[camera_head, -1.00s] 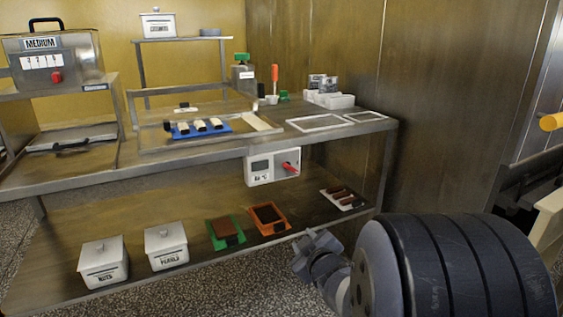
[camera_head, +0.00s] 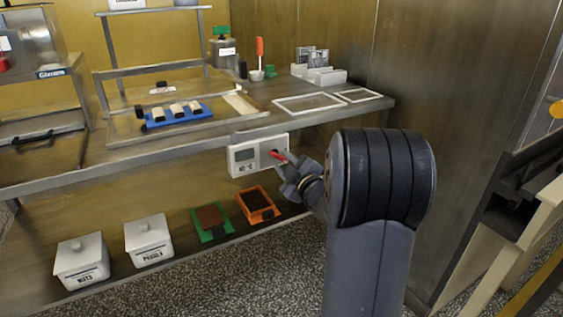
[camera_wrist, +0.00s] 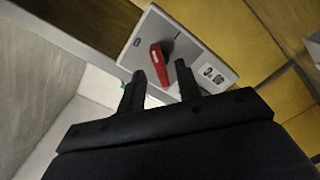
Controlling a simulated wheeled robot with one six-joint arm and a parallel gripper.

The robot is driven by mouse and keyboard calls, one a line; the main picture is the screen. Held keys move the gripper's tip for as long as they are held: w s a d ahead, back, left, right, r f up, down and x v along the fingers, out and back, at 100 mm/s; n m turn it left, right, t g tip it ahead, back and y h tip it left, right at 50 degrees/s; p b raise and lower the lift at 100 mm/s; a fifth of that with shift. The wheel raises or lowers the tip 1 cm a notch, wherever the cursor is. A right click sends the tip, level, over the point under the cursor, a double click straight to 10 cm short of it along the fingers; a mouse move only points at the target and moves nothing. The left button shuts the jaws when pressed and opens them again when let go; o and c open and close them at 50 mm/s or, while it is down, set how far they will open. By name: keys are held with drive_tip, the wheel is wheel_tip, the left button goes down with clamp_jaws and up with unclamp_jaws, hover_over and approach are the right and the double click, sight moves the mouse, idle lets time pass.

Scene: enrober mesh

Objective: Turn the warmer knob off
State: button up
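The warmer control box (camera_head: 243,168) is white, with a display, and hangs under the front edge of the counter. Its red knob (camera_head: 277,155) is at the right of its face. My gripper (camera_head: 290,172) is right in front of the knob in the head view. In the wrist view my gripper (camera_wrist: 160,70) is open, its two dark fingers apart. The red knob (camera_wrist: 158,66) shows between and just beyond the fingertips, with its lever lengthwise between them. I cannot tell whether a finger touches it. The warmer box (camera_wrist: 200,50) fills the top there.
The metal counter edge (camera_head: 160,153) runs just above the box. Below, a shelf holds an orange tray (camera_head: 257,205), a green tray (camera_head: 209,222) and two white lidded bins (camera_head: 149,240). A wooden wall (camera_head: 460,100) stands to the right.

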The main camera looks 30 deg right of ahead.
drive_tip(key=shift+w, duration=1.25)
drive_tip(key=shift+c, duration=0.4)
clamp_jaws()
